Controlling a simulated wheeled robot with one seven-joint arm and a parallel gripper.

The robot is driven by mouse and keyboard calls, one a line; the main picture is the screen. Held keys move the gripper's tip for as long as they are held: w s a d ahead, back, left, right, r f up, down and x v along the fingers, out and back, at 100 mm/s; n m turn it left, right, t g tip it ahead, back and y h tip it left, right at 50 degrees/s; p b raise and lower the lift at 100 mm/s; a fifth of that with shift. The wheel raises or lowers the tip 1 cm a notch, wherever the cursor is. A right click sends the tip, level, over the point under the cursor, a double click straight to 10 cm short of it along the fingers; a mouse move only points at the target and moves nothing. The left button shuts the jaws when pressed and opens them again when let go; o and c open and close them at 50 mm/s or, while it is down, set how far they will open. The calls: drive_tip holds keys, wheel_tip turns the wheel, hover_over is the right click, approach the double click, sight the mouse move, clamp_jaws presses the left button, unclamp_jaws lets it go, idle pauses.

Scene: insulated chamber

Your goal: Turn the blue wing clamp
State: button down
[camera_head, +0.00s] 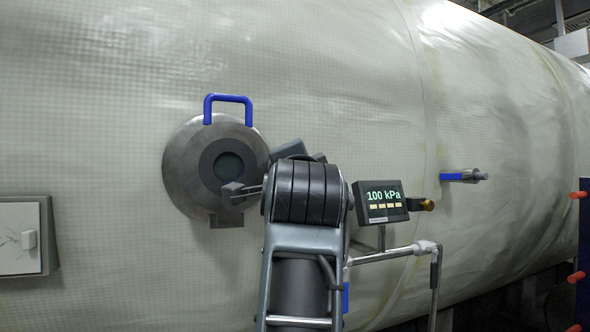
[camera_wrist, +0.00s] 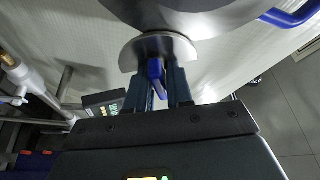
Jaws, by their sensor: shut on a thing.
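The blue wing clamp (camera_wrist: 155,70) shows in the wrist view, in front of a pale metal half-disc at the edge of the round hatch. My gripper (camera_wrist: 157,80) has one finger on each side of it and is shut on it. I cannot make out the clamp in the head view. There, the round grey metal hatch (camera_head: 183,172) with a dark centre and a blue handle (camera_head: 228,98) on top is on the chamber wall. My dark arm covers the area right of and below the hatch.
A display (camera_head: 381,201) reading 100 kPa stands right of my arm, above a bent metal pipe (camera_head: 392,254). A blue-handled valve (camera_head: 458,177) sticks out farther right. A grey wall box (camera_head: 22,238) is at the left. The wall between box and hatch is clear.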

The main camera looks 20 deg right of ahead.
drive_tip(key=c, duration=1.2)
unclamp_jaws()
drive_tip(key=shift+o, duration=0.2)
drive_tip(key=b+v, duration=0.1)
drive_tip(key=v, duration=0.6)
drive_tip(key=shift+s+f, duration=0.2)
drive_tip(key=shift+s, duration=0.15)
drive_tip(key=shift+a, duration=0.1)
